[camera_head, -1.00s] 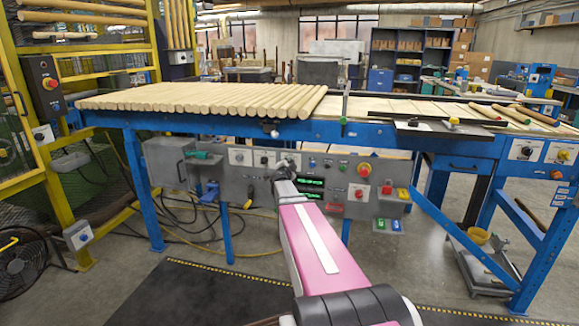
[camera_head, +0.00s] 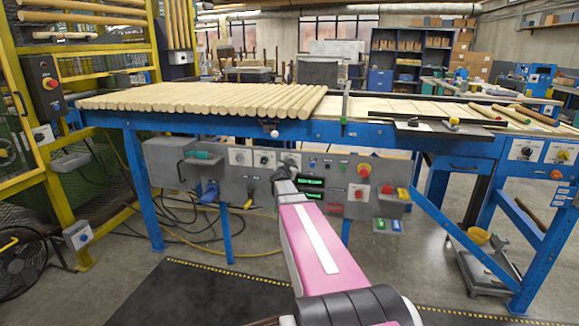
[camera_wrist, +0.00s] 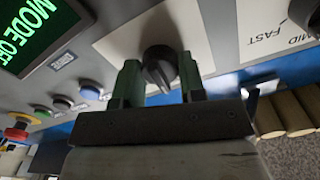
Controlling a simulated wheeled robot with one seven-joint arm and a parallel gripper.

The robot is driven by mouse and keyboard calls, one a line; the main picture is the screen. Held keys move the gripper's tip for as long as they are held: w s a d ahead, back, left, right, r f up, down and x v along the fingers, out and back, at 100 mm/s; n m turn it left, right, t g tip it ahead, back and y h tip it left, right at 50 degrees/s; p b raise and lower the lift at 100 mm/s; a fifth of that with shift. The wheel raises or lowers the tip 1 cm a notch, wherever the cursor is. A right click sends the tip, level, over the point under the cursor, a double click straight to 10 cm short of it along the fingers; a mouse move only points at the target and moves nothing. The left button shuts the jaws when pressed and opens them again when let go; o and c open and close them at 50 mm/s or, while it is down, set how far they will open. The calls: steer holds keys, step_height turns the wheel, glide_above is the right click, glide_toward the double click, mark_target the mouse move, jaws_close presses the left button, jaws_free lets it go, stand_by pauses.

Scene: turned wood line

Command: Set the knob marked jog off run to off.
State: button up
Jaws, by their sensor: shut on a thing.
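The knob (camera_wrist: 160,66) is black, on a white plate of the grey control panel, and fills the middle of the wrist view. My gripper (camera_wrist: 159,80) has its green fingers on either side of the knob and is shut on it. The knob's lettering is not readable, and its pointer direction is hard to tell. A green display (camera_wrist: 36,28) beside it reads "MODE OFF". In the head view my gripper (camera_head: 284,174) is at the panel (camera_head: 235,187) and largely hides this knob.
Another black knob (camera_wrist: 305,14), marked MID and FAST, is at the right in the wrist view. A row of push buttons and a red emergency stop (camera_wrist: 17,132) are on the left. Dowels (camera_head: 200,99) lie on the blue-framed conveyor above the panel.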

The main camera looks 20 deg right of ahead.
steer(key=shift+n, duration=0.5)
steer(key=o, duration=0.9)
steer(key=shift+s+a, duration=0.1)
steer(key=shift+s, duration=0.05)
steer(key=v, duration=1)
steer(key=shift+s+a, duration=0.2)
steer(key=shift+s, duration=0.05)
